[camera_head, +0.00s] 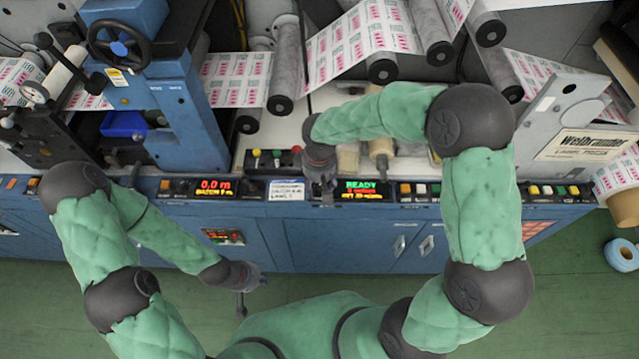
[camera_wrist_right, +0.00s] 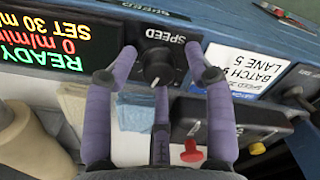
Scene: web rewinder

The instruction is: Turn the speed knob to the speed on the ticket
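The black speed knob (camera_wrist_right: 157,66) sits on a dark panel labelled SPEED, with a white pointer line on it. In the right wrist view my right gripper (camera_wrist_right: 163,62) is open, its fingers spread around the knob; I cannot tell whether they touch it. The head view shows this gripper (camera_head: 322,182) over the panel, hiding the knob. The display (camera_wrist_right: 45,40) reads READY, 0 m/min, SET 30. The ticket (camera_wrist_right: 242,70) reads BATCH and LANE 5; its speed figure is too small to read surely. It also shows in the head view (camera_head: 287,190). My left gripper (camera_head: 246,284) hangs empty before the blue cabinet.
A box with a red button (camera_wrist_right: 193,151) and a yellow button stands behind the knob. Rollers with printed web (camera_head: 365,35) lie further back. Another red display (camera_head: 216,188) sits left of the ticket.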

